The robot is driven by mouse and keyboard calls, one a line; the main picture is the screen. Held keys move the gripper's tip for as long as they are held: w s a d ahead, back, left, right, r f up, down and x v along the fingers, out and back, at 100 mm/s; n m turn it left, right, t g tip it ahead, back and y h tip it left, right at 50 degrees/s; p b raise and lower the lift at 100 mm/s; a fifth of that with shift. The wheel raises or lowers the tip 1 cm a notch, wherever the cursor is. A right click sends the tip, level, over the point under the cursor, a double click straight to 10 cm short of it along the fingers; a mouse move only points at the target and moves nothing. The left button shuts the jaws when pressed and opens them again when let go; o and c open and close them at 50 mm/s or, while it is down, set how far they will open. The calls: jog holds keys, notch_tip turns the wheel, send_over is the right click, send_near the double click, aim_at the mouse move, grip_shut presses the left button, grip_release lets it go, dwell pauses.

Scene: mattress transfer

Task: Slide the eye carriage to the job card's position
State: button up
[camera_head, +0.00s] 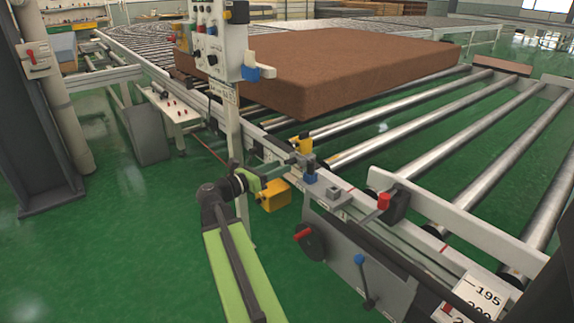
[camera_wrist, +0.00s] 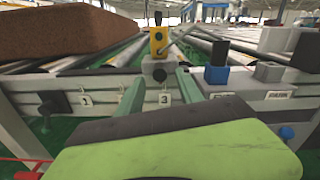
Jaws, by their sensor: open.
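The eye carriage is a grey block with a dark round knob (camera_wrist: 159,74) and a yellow eye (camera_wrist: 158,42) on top. It sits on the rail along the conveyor's near side; its yellow eye shows in the head view (camera_head: 305,145). My gripper (camera_wrist: 160,84) is open, with one green finger on each side of the knob; whether either touches it I cannot tell. In the head view my gripper (camera_head: 290,165) is at the rail beside the carriage. Number plates 1 (camera_wrist: 87,100) and 3 (camera_wrist: 164,99) hang below the rail; the carriage stands above plate 3. I cannot identify the job card.
A blue block (camera_wrist: 217,75) and a grey block (camera_wrist: 268,72) stand right of the carriage. A brown mattress (camera_head: 350,65) lies on the rollers behind. A control panel post (camera_head: 232,130) stands to the left. A red-knobbed lever (camera_head: 384,201) is farther right along the rail.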

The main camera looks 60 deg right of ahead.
aim_at(298, 159)
jog(key=x, duration=0.4)
jog(key=shift+c, duration=0.2)
grip_shut()
dwell(0.9)
